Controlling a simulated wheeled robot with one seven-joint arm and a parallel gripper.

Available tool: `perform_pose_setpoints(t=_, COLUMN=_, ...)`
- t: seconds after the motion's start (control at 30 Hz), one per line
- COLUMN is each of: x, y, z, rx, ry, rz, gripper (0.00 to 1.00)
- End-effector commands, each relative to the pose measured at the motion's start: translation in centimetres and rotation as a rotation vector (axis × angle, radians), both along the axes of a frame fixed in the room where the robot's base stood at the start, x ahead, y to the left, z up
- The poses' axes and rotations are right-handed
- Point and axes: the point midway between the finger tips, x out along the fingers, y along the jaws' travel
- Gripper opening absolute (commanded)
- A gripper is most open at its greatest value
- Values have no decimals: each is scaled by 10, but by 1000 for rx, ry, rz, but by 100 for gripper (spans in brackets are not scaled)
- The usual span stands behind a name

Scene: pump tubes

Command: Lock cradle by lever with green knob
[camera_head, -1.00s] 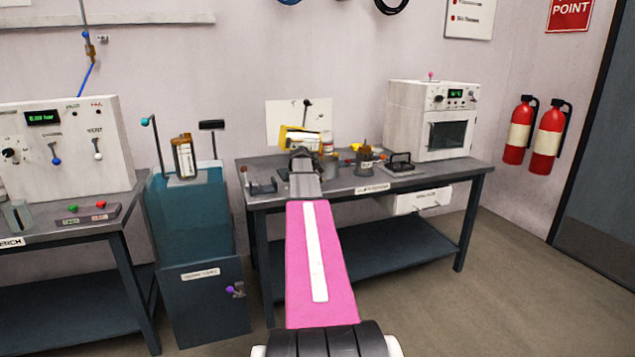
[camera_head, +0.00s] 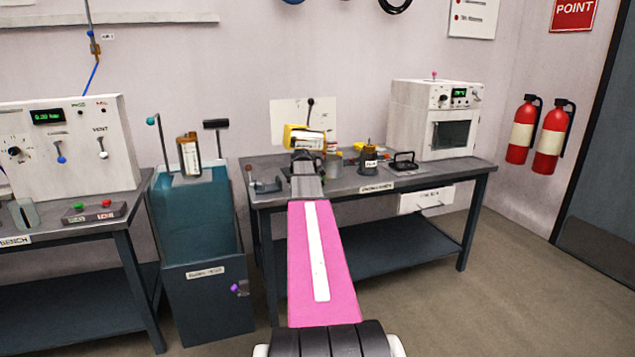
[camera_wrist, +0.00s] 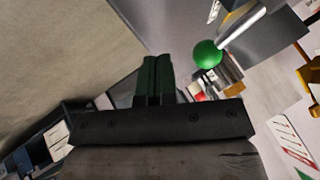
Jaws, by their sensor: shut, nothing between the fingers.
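My gripper (camera_wrist: 157,78) shows in the wrist view with its two dark fingers closed together and nothing between them. A round green knob (camera_wrist: 207,54) is just right of and above the fingertips in that view, apart from them in the picture. A pale metal lever (camera_wrist: 243,22) runs from by the knob toward the upper right. The cradle cannot be made out clearly. In the head view, my pink arm reaches toward the middle table, and its end hides the gripper and the knob.
The middle table (camera_head: 424,187) carries a white oven (camera_head: 411,117), a black-handled block (camera_head: 402,163) and a small dark pot (camera_head: 369,157). A teal tank (camera_head: 195,220) stands left of it. Bare floor lies to the right.

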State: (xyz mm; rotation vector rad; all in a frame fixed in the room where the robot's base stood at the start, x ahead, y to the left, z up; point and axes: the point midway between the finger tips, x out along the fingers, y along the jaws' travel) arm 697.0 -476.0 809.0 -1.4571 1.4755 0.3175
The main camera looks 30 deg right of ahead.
Motion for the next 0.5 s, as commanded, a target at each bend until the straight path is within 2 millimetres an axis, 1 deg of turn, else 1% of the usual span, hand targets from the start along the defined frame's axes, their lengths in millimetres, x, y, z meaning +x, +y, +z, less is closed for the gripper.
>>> perform_pose_setpoints(t=0.03, x=-12, y=3, z=-2, rx=1, ry=0, rz=1, gripper=0)
perform_pose_setpoints(t=0.07, x=-18, y=3, z=-3, rx=0, ry=0, rz=2, gripper=0)
perform_pose_setpoints(t=0.13, x=-19, y=11, z=9, rx=-1, ry=-2, rz=4, gripper=0)
perform_pose_setpoints(t=0.4, x=-33, y=45, z=53, rx=-1, ry=-2, rz=4, gripper=0)
perform_pose_setpoints(t=0.5, x=-37, y=53, z=64, rx=0, ry=-2, rz=4, gripper=0)
